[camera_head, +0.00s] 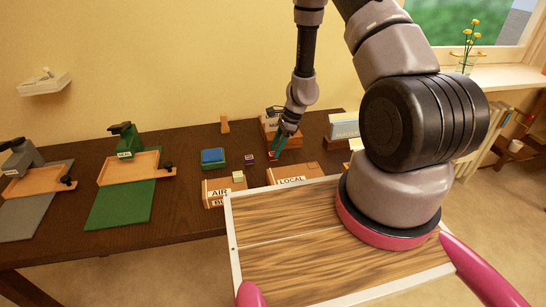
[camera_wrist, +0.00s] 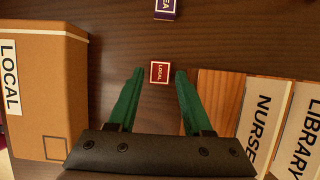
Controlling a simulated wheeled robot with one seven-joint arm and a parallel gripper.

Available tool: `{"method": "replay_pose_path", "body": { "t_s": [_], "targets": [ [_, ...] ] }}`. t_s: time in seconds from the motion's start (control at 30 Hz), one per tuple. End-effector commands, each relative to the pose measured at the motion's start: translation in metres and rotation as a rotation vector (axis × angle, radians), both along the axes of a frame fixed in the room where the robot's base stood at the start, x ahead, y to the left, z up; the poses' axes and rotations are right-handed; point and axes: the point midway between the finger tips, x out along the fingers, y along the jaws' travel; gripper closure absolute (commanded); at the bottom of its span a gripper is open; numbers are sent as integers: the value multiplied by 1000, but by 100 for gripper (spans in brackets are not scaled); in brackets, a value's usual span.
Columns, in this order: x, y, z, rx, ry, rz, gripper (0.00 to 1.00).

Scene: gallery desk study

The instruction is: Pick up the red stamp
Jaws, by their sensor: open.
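The red stamp (camera_wrist: 160,73) is a small red block with a light square outline and the word LOCAL on its top. It lies on the dark wooden desk in the wrist view, just beyond and between the tips of my gripper's green fingers (camera_wrist: 157,74). My gripper is open and nothing is between its fingers. In the head view my gripper (camera_head: 278,147) reaches down over the desk, and a small part of the red stamp (camera_head: 273,157) shows by its fingertips.
The LOCAL box (camera_wrist: 50,95) stands left of my gripper. Wooden holders marked NURSERY (camera_wrist: 262,115) and LIBRARY (camera_wrist: 304,130) stand right. A purple stamp (camera_wrist: 165,9) lies farther along the desk. The AIR box (camera_head: 217,192) and a blue-topped pad (camera_head: 212,156) are also on the desk.

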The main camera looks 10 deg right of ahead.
Motion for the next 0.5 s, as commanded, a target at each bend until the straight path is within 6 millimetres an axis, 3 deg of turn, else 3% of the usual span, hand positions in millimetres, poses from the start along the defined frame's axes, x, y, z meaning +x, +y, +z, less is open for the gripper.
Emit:
{"method": "replay_pose_path", "body": {
  "t_s": [0.13, 0.37, 0.4, 0.5],
  "targets": [
    [0, 5, -14, 0, -1, 0, 50],
    [0, 6, -16, 0, -2, -1, 50],
    [0, 6, -16, 0, -2, -1, 54],
    [0, 6, -16, 0, -2, -1, 92]
  ]
}}
